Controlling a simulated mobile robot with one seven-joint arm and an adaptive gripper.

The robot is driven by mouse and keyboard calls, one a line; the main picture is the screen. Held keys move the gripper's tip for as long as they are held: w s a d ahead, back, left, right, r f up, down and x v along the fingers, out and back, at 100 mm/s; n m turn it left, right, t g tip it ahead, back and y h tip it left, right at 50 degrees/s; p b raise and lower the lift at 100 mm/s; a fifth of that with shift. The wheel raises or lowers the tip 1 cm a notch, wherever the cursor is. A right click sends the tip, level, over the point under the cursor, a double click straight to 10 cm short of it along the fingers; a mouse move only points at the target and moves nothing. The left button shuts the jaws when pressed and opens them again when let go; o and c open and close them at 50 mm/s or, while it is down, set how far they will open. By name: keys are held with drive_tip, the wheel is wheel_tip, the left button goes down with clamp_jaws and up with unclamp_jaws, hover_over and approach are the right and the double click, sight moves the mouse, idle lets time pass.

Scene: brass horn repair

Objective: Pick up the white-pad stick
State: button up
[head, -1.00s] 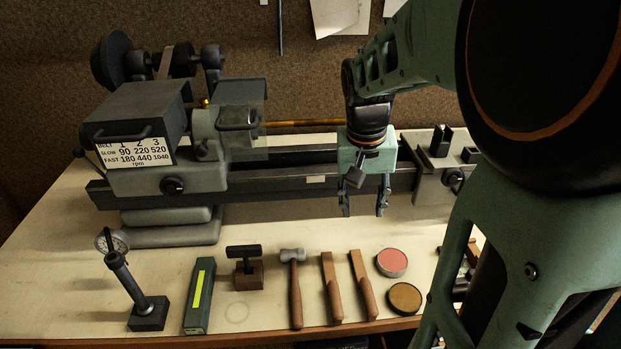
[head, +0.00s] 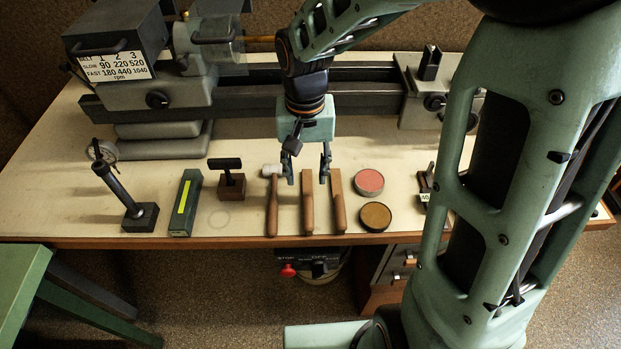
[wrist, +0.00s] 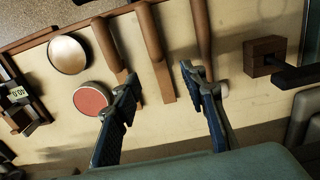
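Two flat wooden sticks lie side by side near the bench's front edge: a left stick (head: 308,210) and a right stick (head: 338,207). I cannot tell from any visible pad colour which is the white-pad stick. My gripper (head: 307,179) is open and empty, pointing down above the far end of the left stick. In the wrist view my gripper's (wrist: 160,80) fingers are apart; the left stick (wrist: 153,45) runs between them. The right stick (wrist: 106,45) is partly hidden by one finger, and the other finger overlaps the hammer (wrist: 201,38).
The hammer (head: 271,207) lies just left of the sticks. A pink tin (head: 369,181) and a brown tin (head: 375,216) sit to their right. A small wooden block with a dark top (head: 231,186) and a green box (head: 186,205) are farther left. The lathe (head: 250,104) stands behind.

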sight(308, 195)
wheel_tip(308, 195, down, 8)
drive_tip(key=shift+d+f, duration=0.15)
idle(0.3)
clamp_jaws()
